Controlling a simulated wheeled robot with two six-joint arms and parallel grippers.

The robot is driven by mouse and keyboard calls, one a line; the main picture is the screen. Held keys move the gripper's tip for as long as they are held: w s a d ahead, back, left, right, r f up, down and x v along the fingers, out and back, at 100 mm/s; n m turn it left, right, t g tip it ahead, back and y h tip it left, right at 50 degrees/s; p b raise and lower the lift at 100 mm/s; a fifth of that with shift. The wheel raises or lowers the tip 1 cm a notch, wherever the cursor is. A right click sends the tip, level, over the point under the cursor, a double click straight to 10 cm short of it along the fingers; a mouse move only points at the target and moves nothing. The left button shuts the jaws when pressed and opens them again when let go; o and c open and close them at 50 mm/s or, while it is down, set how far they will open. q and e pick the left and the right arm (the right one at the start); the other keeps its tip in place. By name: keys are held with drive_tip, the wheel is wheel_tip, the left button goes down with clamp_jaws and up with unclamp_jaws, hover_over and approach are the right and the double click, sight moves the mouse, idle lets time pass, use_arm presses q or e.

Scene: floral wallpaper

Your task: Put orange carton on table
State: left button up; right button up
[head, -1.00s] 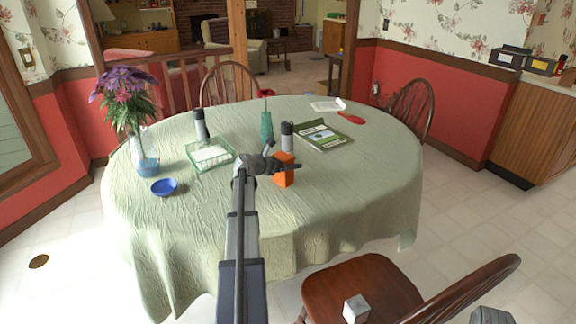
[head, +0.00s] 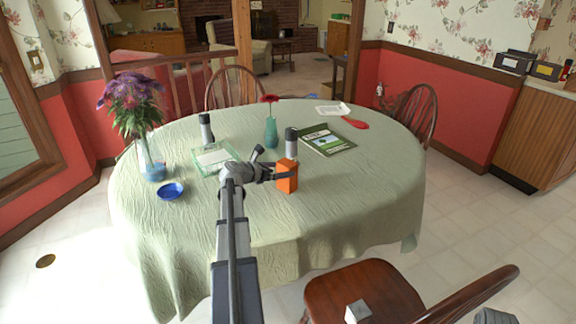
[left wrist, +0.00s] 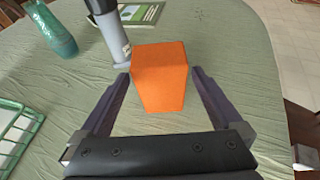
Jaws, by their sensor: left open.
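The orange carton (head: 287,177) stands upright on the green cloth of the round table (head: 350,200), right of centre. It also shows in the left wrist view (left wrist: 160,78), between the two fingers. My left gripper (head: 277,173) is open at the carton, with its fingers (left wrist: 158,88) on either side of it. I cannot tell whether the fingers touch it. The carton's far side is hidden. My right gripper is not clearly in view.
A wooden chair (head: 365,290) stands in front. The table's front right is clear.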

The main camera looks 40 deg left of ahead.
use_arm(q)
drive_tip(key=shift+p+v, duration=0.55)
drive_tip(key=shift+v, duration=1.7)
